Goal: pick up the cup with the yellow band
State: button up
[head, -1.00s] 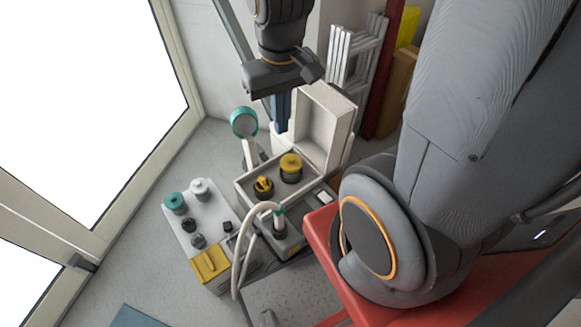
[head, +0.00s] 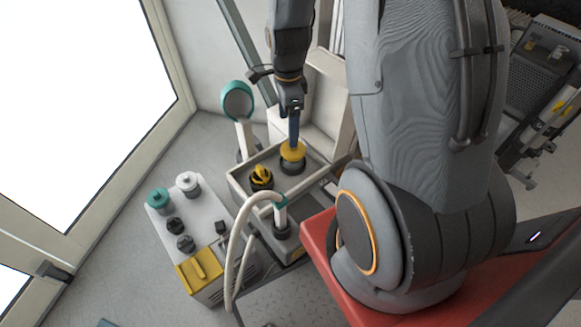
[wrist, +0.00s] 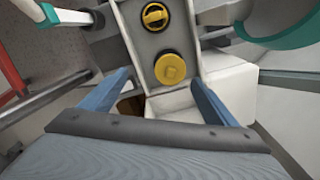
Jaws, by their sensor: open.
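Two dark round pieces with yellow stand in an open pale box (head: 238,186). One has a wide yellow top (head: 293,151) over a dark body; it shows in the wrist view as a yellow disc (wrist: 170,68). The other has a yellow bar-like top (head: 260,172) on black, and a yellow ring in the wrist view (wrist: 155,16). I cannot tell which is meant by the yellow-band cup. My gripper (head: 293,138) points down over the wide yellow top. In the wrist view its blue fingers (wrist: 161,78) are apart, with the yellow disc between their tips; contact is unclear.
The box's raised lid (head: 322,95) stands close behind the gripper. A teal-rimmed round head on a white stem (head: 237,100) is at left. A white hose (head: 240,230) arches in front. A compressor with a yellow panel (head: 200,270) stands lower left.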

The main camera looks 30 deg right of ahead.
aim_at(293, 150)
jog(key=w+d+f+m+b, duration=0.1)
jog(key=f, duration=0.1)
jog(key=w+f+m+b, duration=0.1)
jog(key=f+m, duration=0.1)
jog(key=f, duration=0.1)
jog(key=d+f+m+b, duration=0.1)
jog(key=f+m, duration=0.1)
jog(key=f, duration=0.1)
jog(key=shift+w+d+f, duration=0.2)
jog(key=shift+w+d, duration=0.15)
jog(key=shift+w, duration=0.05)
jog(key=shift+m, duration=0.3)
jog(key=shift+s+d+f+b, duration=0.1)
jog(key=shift+f+b, duration=0.15)
jog(key=shift+f, duration=1.7)
jog(key=shift+d+f+b, duration=0.1)
jog(key=shift+f+b, duration=0.15)
jog(key=shift+f, duration=1.65)
jog(key=shift+r, duration=0.1)
jog(key=c, duration=1.4)
